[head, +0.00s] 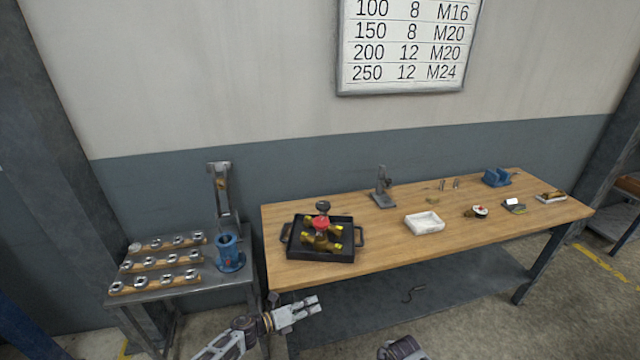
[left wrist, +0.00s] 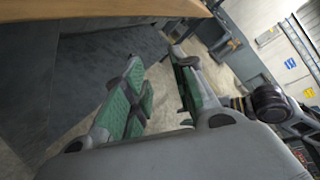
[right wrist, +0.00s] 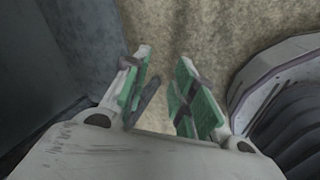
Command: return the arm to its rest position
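My left gripper (head: 297,312) is in front of the wooden table's near left edge in the head view, below the tabletop. In the left wrist view its two green-padded fingers (left wrist: 158,92) stand apart with nothing between them. My right gripper is outside the head view, where only a part of my right arm shows at the bottom edge. In the right wrist view its green-padded fingers (right wrist: 158,95) are apart and empty, above bare floor.
The wooden table (head: 390,239) carries a black tray (head: 320,254) with a brass valve (head: 321,238), a white bin (head: 424,223) and a blue vise (head: 496,177). A side table (head: 190,287) at the left holds racks of metal parts and a blue flanged piece (head: 230,253). Open floor lies in front.

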